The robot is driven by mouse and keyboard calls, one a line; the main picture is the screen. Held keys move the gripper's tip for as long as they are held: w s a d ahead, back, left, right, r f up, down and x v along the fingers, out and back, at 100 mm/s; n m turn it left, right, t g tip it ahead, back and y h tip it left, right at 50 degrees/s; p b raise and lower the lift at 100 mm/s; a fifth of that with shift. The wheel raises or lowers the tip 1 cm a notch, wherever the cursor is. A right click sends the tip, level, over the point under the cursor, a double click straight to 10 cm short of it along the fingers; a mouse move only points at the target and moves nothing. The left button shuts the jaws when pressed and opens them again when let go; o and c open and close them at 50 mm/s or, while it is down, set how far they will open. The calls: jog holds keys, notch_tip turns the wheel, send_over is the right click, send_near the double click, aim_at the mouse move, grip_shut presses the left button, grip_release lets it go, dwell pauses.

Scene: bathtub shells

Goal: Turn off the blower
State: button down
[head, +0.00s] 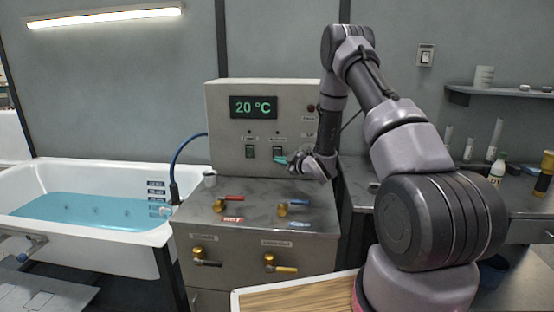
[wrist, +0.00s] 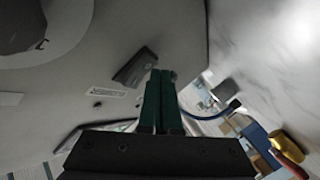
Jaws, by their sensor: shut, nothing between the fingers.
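The grey control panel (head: 222,120) stands upright on the cabinet, with two dark switches below its display. The left switch (head: 250,152) is clear of my gripper. The right switch (head: 278,151) is just above my fingertips; labels above both are too small to read, so I cannot tell which is the blower's. My gripper (head: 280,160) has green fingers pressed together and empty, close to the panel. In the wrist view, the shut fingers (wrist: 160,75) are beside a dark switch (wrist: 135,67); I cannot tell whether they touch it.
The display (head: 254,107) reads 20 °C. Red-handled (head: 230,198) and blue-handled (head: 296,201) valves stand on the cabinet top below my gripper, with more valves on the front. A water-filled bathtub (head: 90,245) is left; a blue hose (head: 176,160) runs beside the panel.

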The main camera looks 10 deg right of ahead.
jog(key=shift+s+a+r, duration=0.15)
jog(key=shift+s+a, duration=0.05)
jog(key=shift+s, duration=0.4)
jog(key=s, duration=0.1)
jog(key=s+a, duration=0.1)
jog(key=s, duration=0.2)
jog(key=shift+s+a+r, duration=0.25)
jog(key=shift+s+r, duration=0.05)
jog(key=shift+s, duration=0.05)
